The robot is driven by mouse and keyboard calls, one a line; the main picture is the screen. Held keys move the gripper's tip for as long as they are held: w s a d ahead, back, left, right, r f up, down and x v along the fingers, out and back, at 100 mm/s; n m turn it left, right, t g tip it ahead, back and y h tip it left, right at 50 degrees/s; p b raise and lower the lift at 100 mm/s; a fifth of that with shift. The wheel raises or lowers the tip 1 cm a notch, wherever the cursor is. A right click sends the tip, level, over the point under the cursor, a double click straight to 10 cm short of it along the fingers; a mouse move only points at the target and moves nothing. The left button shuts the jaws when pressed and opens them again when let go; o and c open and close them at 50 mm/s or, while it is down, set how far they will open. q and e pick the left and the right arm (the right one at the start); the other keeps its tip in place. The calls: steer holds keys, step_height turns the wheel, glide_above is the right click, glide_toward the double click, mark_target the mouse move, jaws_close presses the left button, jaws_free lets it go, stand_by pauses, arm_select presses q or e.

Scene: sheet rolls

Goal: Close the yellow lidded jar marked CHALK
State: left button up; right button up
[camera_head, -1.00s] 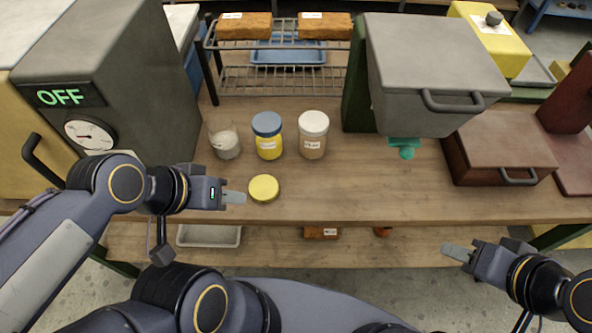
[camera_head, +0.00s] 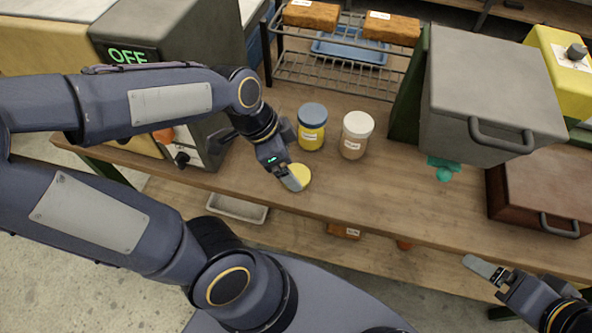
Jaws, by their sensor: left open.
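A round yellow lid (camera_head: 304,173) lies flat on the wooden worktop near its front edge. My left gripper (camera_head: 291,180) is open, pointing down over the lid's left side and partly covering it; I cannot tell whether it touches. The open jar with pale contents, seen earlier left of the blue-lidded jar, is now hidden behind my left arm and gripper. My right gripper (camera_head: 482,267) is off the worktop's front edge at the lower right, away from the jars; its finger gap is not clear.
A blue-lidded jar with yellow contents (camera_head: 311,133) and a white-lidded jar (camera_head: 354,143) stand just behind the lid; their labels are too small to read. A wire rack (camera_head: 330,74) is behind them. A grey box (camera_head: 492,95) stands right. The worktop (camera_head: 400,205) right of the lid is clear.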

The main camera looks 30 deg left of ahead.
mark_target(296, 175)
arm_select(q)
steer(key=w+f+m+y, duration=0.1)
steer(key=m, duration=0.2)
steer(key=w+f+m+g+y+p, duration=0.1)
steer(key=w+f+m, duration=0.1)
steer(key=m, duration=0.1)
steer(key=w+f+m+g+y, duration=0.1)
steer(key=w+m, duration=0.1)
steer(key=m, duration=0.2)
steer(key=shift+a+f, duration=0.1)
steer(key=shift+f, duration=0.2)
steer(key=shift+w+a+f+m+y, duration=0.15)
steer(key=shift+w+f+m+y, duration=0.2)
steer(key=shift+m, duration=0.35)
steer(key=shift+s, duration=0.15)
steer(key=shift+f, duration=1.25)
steer(key=f, duration=0.5)
steer(key=shift+s+a+f, duration=0.1)
steer(key=shift+a+f, duration=0.05)
steer(key=shift+a, duration=0.05)
steer(key=shift+c, duration=0.3)
